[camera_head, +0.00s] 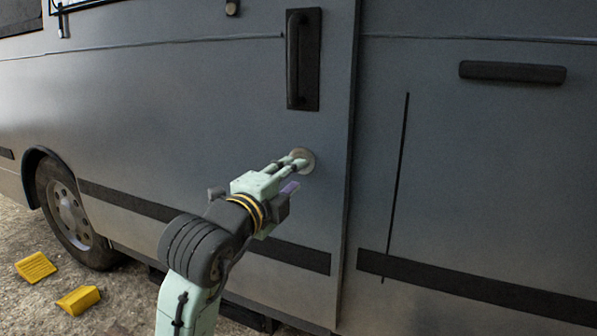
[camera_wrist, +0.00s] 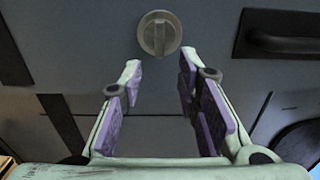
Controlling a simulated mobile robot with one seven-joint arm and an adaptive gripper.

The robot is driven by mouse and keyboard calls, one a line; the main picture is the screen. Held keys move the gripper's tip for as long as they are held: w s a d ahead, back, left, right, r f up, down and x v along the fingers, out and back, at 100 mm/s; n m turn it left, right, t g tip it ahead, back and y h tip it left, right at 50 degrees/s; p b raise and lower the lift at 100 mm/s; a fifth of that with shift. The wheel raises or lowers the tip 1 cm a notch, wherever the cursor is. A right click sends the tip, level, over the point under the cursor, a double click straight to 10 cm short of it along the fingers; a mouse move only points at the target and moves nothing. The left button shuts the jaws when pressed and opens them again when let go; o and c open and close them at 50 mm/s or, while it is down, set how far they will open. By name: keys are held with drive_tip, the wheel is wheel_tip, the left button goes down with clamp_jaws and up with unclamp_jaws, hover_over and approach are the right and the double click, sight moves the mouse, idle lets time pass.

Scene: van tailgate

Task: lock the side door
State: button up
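The side door (camera_head: 230,90) is a grey van panel with a tall black handle (camera_head: 303,60), and it looks closed. Below the handle is a round metal lock knob (camera_head: 304,160). In the wrist view the knob (camera_wrist: 159,34) shows a raised bar standing roughly upright in that picture. My gripper (camera_head: 292,163) points at the knob, and its fingers partly cover it in the head view. In the wrist view my gripper (camera_wrist: 160,72) is open, with purple pads and nothing between them. The knob lies just beyond the fingertips; I cannot tell if they touch it.
A second black handle (camera_head: 512,72) is on the panel to the right. Two yellow wheel chocks (camera_head: 36,267) (camera_head: 78,300) lie on the gravel near the wheel (camera_head: 72,213). The wall around the knob is flat and clear.

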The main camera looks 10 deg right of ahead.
drive_tip(key=v, duration=0.7)
drive_tip(key=shift+s, duration=0.15)
drive_tip(key=shift+a, duration=0.1)
